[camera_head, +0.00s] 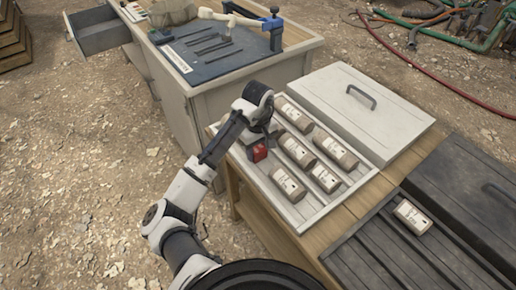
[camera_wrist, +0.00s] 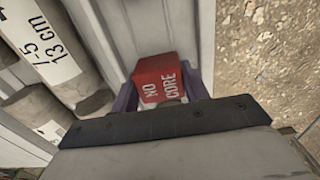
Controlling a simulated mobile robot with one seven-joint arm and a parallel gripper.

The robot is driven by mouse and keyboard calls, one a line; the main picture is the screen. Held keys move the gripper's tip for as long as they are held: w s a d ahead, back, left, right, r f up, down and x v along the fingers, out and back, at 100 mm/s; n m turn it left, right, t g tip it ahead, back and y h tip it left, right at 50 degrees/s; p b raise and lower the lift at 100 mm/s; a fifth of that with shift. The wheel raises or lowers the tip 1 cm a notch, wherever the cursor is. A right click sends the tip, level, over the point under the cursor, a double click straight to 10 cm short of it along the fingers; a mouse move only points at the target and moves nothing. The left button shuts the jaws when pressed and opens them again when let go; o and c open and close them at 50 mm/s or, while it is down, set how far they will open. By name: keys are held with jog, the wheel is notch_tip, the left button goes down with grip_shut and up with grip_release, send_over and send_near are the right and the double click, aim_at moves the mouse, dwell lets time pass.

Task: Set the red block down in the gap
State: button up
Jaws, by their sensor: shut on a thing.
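My gripper (camera_head: 259,147) is shut on the red block (camera_head: 258,154) over the left channel of the white core tray (camera_head: 299,220). In the wrist view the block (camera_wrist: 156,74) reads "NO CORE" and sits between the two purple-grey fingers (camera_wrist: 163,92). Bare white channel shows beyond the block, and core pieces lie beside it on the left. In the head view a labelled core (camera_head: 288,183) lies nearer in that left channel, apart from the block. The gripper hides part of the channel, and I cannot tell whether the block touches the floor.
Several cores, one of them a labelled core (camera_head: 296,151), fill the neighbouring channels. A white lid (camera_head: 335,95) with a handle lies behind the tray. A dark tray (camera_head: 385,250) with one core (camera_head: 412,216) stands right. A workbench (camera_head: 245,85) with tools stands behind my gripper.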

aim_at(258, 148)
jog(key=o, duration=0.7)
notch_tip(258, 148, up, 12)
jog(key=shift+r+p, duration=0.15)
jog(key=shift+p, duration=0.2)
